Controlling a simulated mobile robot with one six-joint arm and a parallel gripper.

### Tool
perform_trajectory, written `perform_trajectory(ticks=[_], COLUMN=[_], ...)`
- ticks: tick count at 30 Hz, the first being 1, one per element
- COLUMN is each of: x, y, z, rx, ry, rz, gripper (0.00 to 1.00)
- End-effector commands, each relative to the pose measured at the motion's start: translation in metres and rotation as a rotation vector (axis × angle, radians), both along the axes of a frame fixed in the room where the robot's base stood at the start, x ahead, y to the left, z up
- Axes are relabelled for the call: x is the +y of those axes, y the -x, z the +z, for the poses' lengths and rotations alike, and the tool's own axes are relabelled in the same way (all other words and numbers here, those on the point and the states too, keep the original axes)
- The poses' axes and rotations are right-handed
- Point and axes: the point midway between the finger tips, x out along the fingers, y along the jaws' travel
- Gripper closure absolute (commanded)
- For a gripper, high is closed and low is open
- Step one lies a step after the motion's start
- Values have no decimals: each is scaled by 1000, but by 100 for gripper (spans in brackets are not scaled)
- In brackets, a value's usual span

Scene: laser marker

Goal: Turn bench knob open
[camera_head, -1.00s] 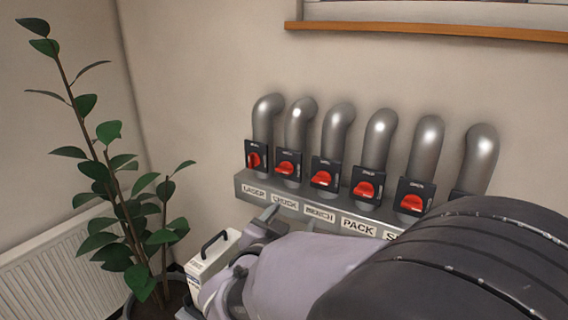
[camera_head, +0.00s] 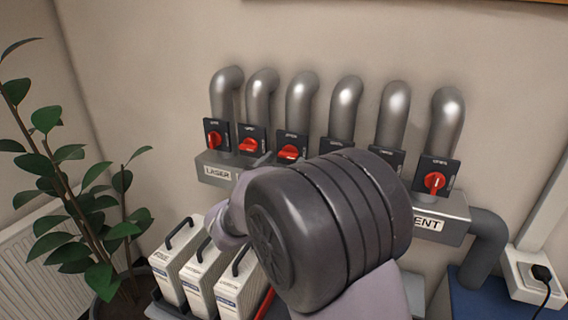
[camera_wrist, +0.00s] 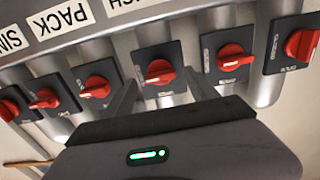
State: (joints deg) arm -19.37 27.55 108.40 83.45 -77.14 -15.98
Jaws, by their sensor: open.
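The bench knob is a red knob on a dark square plate, third from the left in the head view (camera_head: 289,151). Its handle lies roughly crosswise. It shows in the middle of the wrist view (camera_wrist: 160,71), where the row appears reversed and its label is partly cut off. My gripper (camera_wrist: 161,86) is open, with one finger on each side of this knob in the picture. I cannot tell whether the fingers touch it. In the head view my arm hides most of the gripper and the bench label.
The laser knob (camera_head: 214,140) and chuck knob (camera_head: 249,146) sit to the left; the vent knob (camera_head: 435,182) is at the far right. Grey pipes rise behind them. White handled boxes (camera_head: 208,272) stand below, a plant (camera_head: 95,210) at left.

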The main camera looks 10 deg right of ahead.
Motion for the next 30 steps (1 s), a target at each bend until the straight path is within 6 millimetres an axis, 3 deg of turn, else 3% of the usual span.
perform_trajectory(ticks=[4,12,21,22,30], x=[-7,-8,-7,-7,-7], y=[-10,-12,-11,-11,-11], z=[0,0,0,0,2], rx=[0,0,0,0,23], ry=[1,0,0,0,34], rz=[0,1,1,1,1], gripper=[33,33,92,95,95])
